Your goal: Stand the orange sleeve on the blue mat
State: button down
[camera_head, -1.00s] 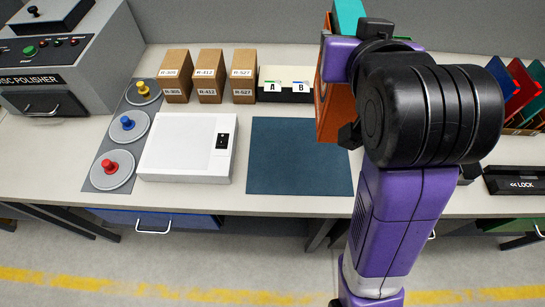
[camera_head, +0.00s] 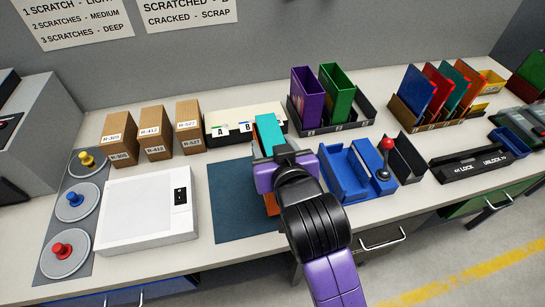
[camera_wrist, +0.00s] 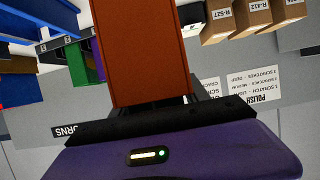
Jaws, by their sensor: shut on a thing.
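The orange sleeve (camera_head: 270,203) is upright in my gripper (camera_head: 280,168), with a teal piece (camera_head: 268,133) showing at its top. In the wrist view the sleeve's orange face (camera_wrist: 143,50) rises from between the dark fingers of my gripper (camera_wrist: 150,103), which is shut on it. The dark blue mat (camera_head: 228,205) lies flat on the bench. In the head view the sleeve overlaps the mat's right part. My gripper and wrist hide much of the sleeve, and I cannot tell whether its bottom touches the mat.
A white box with a switch (camera_head: 145,210) stands left of the mat. Cardboard boxes (camera_head: 154,130) and an A/B card box (camera_head: 245,122) stand behind. A blue tray (camera_head: 343,172) and red-knobbed lever (camera_head: 385,158) are close on the right. The mat's left part is clear.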

jog(key=shift+f, duration=2.1)
jog(key=shift+f, duration=0.1)
jog(key=c, duration=0.6)
grip_release()
jog(key=shift+o, duration=0.2)
jog(key=b+v, duration=0.1)
jog(key=v, duration=1.1)
